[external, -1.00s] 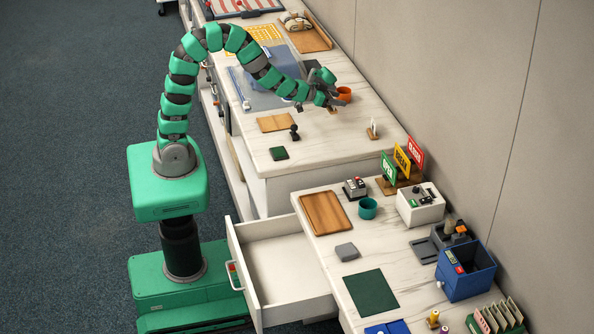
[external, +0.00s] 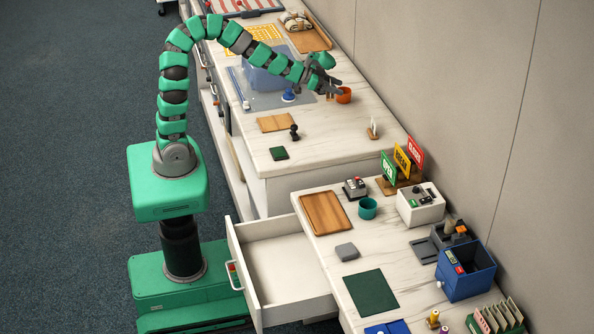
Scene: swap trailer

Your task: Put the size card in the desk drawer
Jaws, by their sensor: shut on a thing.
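My gripper (external: 336,87) is over the far counter, beside the orange cup. It is shut on a small tan piece (external: 329,97), which shows just below the fingers. This looks like the size card, but it is too small and too much covered to read. The desk drawer (external: 285,262) is pulled open at the front left of the near desk. Its inside looks empty, and it is far from my gripper.
The orange cup (external: 344,95) stands close to my gripper. A blue bin (external: 268,70) and a dark stamp (external: 294,132) stand on the far counter. Sign cards (external: 402,162), a teal cup (external: 367,207) and a wooden tray (external: 325,213) are on the near desk.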

